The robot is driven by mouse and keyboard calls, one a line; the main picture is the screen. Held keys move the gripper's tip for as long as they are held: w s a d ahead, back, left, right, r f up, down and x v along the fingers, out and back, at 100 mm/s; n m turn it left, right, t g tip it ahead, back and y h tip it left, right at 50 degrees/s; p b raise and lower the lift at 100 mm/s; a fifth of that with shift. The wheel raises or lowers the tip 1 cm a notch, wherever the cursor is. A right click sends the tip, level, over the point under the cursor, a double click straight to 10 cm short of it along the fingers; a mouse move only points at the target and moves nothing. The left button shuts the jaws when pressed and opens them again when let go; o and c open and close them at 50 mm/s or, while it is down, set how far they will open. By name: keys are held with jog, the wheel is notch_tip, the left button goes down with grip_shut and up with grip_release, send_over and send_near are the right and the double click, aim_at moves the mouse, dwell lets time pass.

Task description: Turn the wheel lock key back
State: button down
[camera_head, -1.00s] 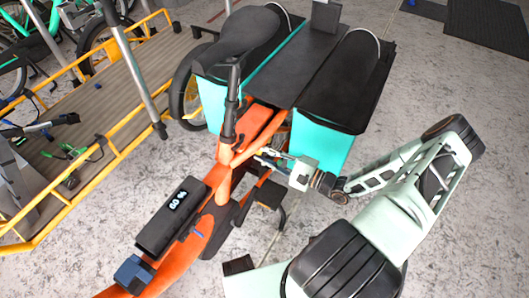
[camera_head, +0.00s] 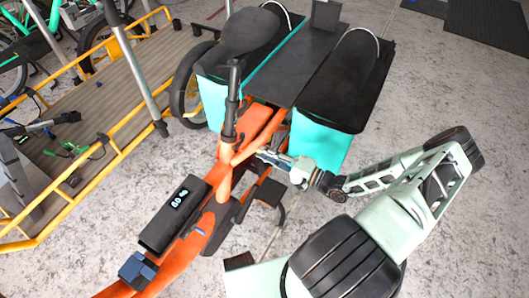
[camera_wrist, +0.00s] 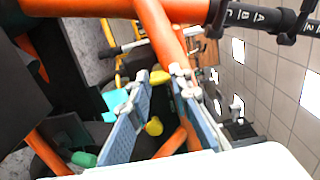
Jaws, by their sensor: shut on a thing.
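The orange cargo bike (camera_head: 258,128) stands in the middle of the head view, with its black saddle (camera_head: 240,42) above the frame. My gripper (camera_head: 264,154) reaches in from the right to the frame below the seat post. In the wrist view, my gripper (camera_wrist: 162,77) has its two blue-grey fingers on either side of a small yellow piece (camera_wrist: 160,77), which appears to be the lock key held at the tips. A second yellow piece (camera_wrist: 153,126) shows between the fingers lower down. The lock body and the key's exact angle cannot be made out.
Turquoise-sided black panniers (camera_head: 318,148) flank the rear rack, close above my arm. An orange frame tube (camera_wrist: 160,30) passes just beyond the fingertips. A yellow-railed wooden platform (camera_head: 60,140) stands at left. Bare floor (camera_head: 460,95) lies at right.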

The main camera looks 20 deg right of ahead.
jog(key=c, duration=1.8)
grip_release()
jog(key=shift+o, duration=0.2)
jog(key=v, duration=1.2)
jog(key=shift+r, duration=0.1)
